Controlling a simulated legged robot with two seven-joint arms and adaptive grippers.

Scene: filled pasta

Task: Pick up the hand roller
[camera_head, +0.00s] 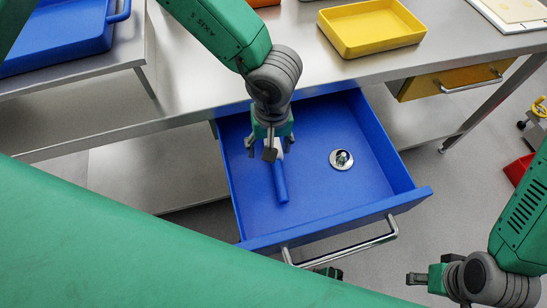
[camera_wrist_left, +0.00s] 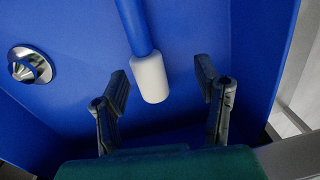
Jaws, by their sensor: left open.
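The hand roller lies in the open blue drawer (camera_head: 330,208). Its blue handle (camera_head: 281,184) points to the drawer front, and its white end is partly hidden under my left gripper (camera_head: 270,146). In the left wrist view the white end (camera_wrist_left: 151,80) and blue handle (camera_wrist_left: 133,25) of the roller show. My left gripper (camera_wrist_left: 163,82) is open there, with the white end between its fingers, and no finger visibly touches it. My right gripper (camera_head: 414,279) is at the lower right, outside the drawer and away from the roller; its finger gap is not clear.
A round metal piece with a knob (camera_head: 342,160) lies in the drawer right of the roller, also in the left wrist view (camera_wrist_left: 30,66). A yellow tray (camera_head: 372,27) and blue tray (camera_head: 62,32) stand above.

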